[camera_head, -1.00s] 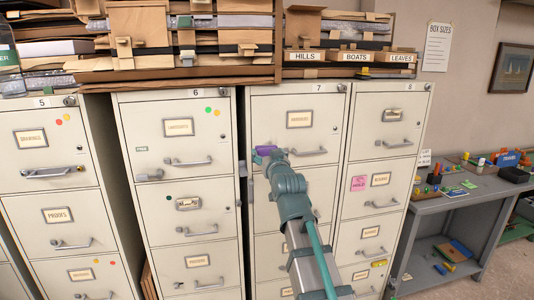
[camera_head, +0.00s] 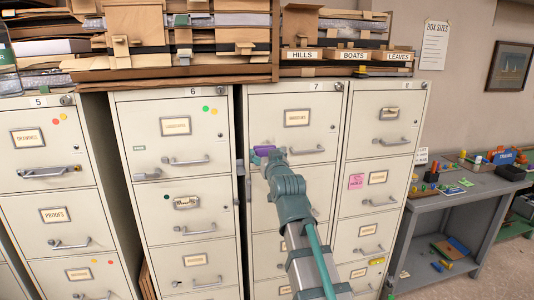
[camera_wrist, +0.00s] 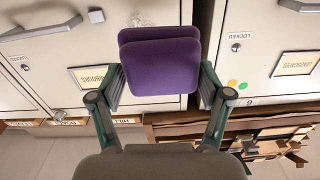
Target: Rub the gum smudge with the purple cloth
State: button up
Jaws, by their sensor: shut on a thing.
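The purple cloth (camera_wrist: 162,62) is a thick folded pad between the two fingers of my gripper (camera_wrist: 160,92) in the wrist view. My gripper is shut on it. In the head view the cloth (camera_head: 264,150) shows as a small purple patch by the top drawer of cabinet 7 (camera_head: 297,137), left of its handle, with my gripper (camera_head: 271,158) below it. A faint greyish smudge (camera_wrist: 140,18) shows on the cabinet face just beyond the cloth in the wrist view; the cloth may hide part of it. I cannot tell whether the cloth touches the face.
The drawer handle (camera_head: 313,150) juts out right of the cloth. Cabinet 6 (camera_head: 175,145) stands to the left across a narrow dark gap. Boxes and folders (camera_head: 180,50) crowd the cabinet tops. A grey workbench (camera_head: 445,195) with small items stands at the right.

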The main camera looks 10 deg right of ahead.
aim_at(277, 140)
jog(key=shift+w+a+b, duration=0.1)
jog(key=shift+w+b, duration=0.8)
jog(key=shift+w, duration=2.4)
jog(key=shift+w+b, duration=0.3)
jog(key=shift+w, duration=0.75)
jog(key=shift+s+d+b, duration=0.1)
jog(key=shift+d+b, duration=0.8)
jog(key=shift+d, duration=0.85)
jog(key=shift+d+f+b, duration=0.15)
jog(key=shift+d+b, duration=0.6)
jog(key=shift+d, duration=0.2)
jog(key=shift+d+b, duration=0.6)
jog(key=shift+d, duration=0.2)
jog(key=shift+a, duration=0.1)
